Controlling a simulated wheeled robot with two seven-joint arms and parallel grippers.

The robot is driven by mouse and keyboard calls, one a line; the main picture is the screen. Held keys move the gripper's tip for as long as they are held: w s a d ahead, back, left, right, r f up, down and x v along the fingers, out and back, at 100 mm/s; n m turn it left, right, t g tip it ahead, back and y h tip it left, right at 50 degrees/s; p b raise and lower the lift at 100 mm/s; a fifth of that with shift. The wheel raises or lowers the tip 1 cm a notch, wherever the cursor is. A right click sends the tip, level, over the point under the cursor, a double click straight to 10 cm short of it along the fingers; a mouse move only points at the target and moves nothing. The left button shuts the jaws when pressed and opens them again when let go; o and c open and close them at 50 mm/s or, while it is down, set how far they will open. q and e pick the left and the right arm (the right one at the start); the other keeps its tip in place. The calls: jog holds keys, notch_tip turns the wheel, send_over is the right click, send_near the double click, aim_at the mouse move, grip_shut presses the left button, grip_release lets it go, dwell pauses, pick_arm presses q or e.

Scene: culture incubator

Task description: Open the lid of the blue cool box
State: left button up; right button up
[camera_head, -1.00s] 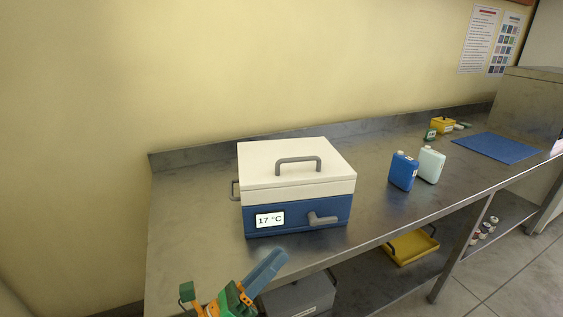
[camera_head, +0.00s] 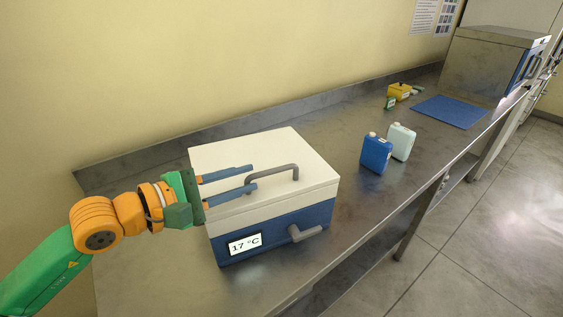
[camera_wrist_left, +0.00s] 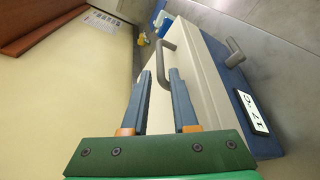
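The cool box (camera_head: 271,233) stands on the steel bench, with a blue body, a front display reading 17 °C and a grey front latch. Its white lid (camera_head: 300,154) is closed and carries a grey arched handle (camera_head: 291,167). My left gripper (camera_head: 254,177) is open over the lid's left part, its two fingers pointing at the handle. In the left wrist view the open fingers (camera_wrist_left: 161,75) reach toward the lid handle (camera_wrist_left: 166,58), and nothing is held between them. Whether a fingertip touches the handle is unclear. My right gripper is not in view.
A blue bottle (camera_head: 376,154) and a pale bottle (camera_head: 401,142) stand right of the box on the steel bench (camera_head: 340,240). The wall runs behind the bench.

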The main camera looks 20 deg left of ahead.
aim_at(266, 172)
pick_arm(q)
jog(key=shift+w+r, duration=0.1)
jog(key=shift+w, duration=0.05)
jog(key=shift+w+d+r+p, duration=0.15)
jog(key=shift+d+p, duration=0.1)
jog(key=shift+p, duration=0.3)
jog(key=p+x, duration=0.3)
jog(key=x, duration=0.2)
jog(key=shift+d, duration=0.2)
jog(key=shift+w+d+f, duration=0.25)
jog(key=shift+w+f, duration=0.05)
jog(key=shift+f, duration=0.05)
grip_shut()
dwell(0.4)
